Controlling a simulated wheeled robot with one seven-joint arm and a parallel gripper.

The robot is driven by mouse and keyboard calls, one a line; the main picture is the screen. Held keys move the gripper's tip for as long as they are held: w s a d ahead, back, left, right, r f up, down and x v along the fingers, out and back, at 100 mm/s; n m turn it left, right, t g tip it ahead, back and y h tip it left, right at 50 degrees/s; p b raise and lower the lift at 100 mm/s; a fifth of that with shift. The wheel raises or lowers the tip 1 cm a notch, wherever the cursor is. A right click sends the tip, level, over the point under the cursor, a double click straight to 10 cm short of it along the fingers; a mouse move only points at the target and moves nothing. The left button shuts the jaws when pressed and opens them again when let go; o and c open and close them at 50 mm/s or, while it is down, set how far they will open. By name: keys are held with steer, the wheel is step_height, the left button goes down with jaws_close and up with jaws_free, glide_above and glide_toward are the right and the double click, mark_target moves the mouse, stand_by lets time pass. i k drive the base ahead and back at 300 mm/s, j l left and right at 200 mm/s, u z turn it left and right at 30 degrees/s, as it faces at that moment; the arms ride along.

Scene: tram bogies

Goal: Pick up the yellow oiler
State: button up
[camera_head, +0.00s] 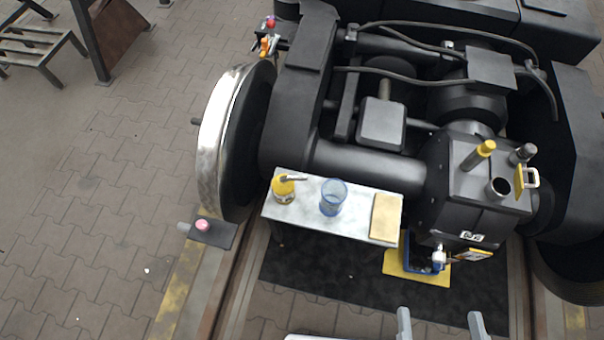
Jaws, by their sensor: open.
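The yellow oiler (283,191) stands upright at the left end of a small pale bench (310,218) in front of the bogie. It has a dark band or label and a grey spout on top that points to the right. My gripper (440,326) shows at the bottom edge as two grey fingers set apart, with nothing between them. It is to the right of the oiler and nearer to me, well apart from it.
A clear blue cup (333,196) stands right of the oiler, and a tan pad (386,217) lies at the bench's right end. The dark bogie (370,150) rises directly behind, with its wheel (222,130) at left. A dark mat (320,277) and a blue item (420,256) lie below.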

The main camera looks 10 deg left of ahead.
mark_target(282, 185)
steer(key=u, duration=0.65)
steer(key=j+z, duration=0.4)
steer(key=j, duration=1.75)
